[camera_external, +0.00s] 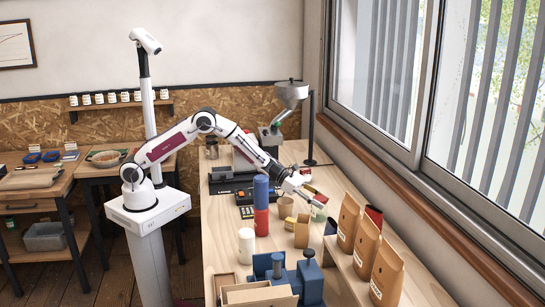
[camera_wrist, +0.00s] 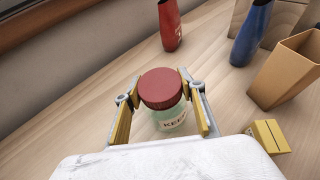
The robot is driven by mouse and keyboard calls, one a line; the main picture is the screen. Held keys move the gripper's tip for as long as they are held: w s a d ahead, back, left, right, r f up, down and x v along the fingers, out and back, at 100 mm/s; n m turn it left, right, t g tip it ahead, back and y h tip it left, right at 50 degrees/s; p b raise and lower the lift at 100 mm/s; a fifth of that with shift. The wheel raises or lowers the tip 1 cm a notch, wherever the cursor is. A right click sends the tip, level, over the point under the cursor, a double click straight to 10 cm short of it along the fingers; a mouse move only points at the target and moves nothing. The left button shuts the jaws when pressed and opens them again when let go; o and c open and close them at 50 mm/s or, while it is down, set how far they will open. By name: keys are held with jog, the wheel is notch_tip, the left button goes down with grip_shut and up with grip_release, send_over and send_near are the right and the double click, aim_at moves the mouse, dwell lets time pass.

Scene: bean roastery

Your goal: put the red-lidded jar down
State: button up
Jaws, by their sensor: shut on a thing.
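The red-lidded jar (camera_wrist: 163,92) is clear greenish glass with a label reading "KEEP". In the wrist view it is between the yellow-padded fingers of my gripper (camera_wrist: 160,98), which is shut on it. In the external view my gripper (camera_external: 311,193) is over the right part of the long wooden table, with the jar's pale green body (camera_external: 320,199) small at its fingers. The jar's lower part is partly hidden in the wrist view. I cannot tell whether its base touches the table.
A red vessel (camera_wrist: 170,25), a blue bottle (camera_wrist: 250,34), a tan open box (camera_wrist: 289,72) and a yellow block (camera_wrist: 267,136) stand around the jar. Several paper bags (camera_external: 365,248) line the right edge. A blue-and-red cylinder (camera_external: 261,205) stands left. Bare table shows left of the jar (camera_wrist: 75,120).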

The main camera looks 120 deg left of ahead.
jog(key=o, duration=1.2)
jog(key=shift+f, duration=0.2)
jog(key=shift+v, duration=1.25)
jog(key=shift+a+v, duration=0.2)
jog(key=shift+v, duration=1.15)
jog(key=shift+a+v, duration=0.2)
jog(key=shift+v, duration=1.1)
jog(key=shift+o, duration=0.6)
jog(key=shift+r, duration=0.1)
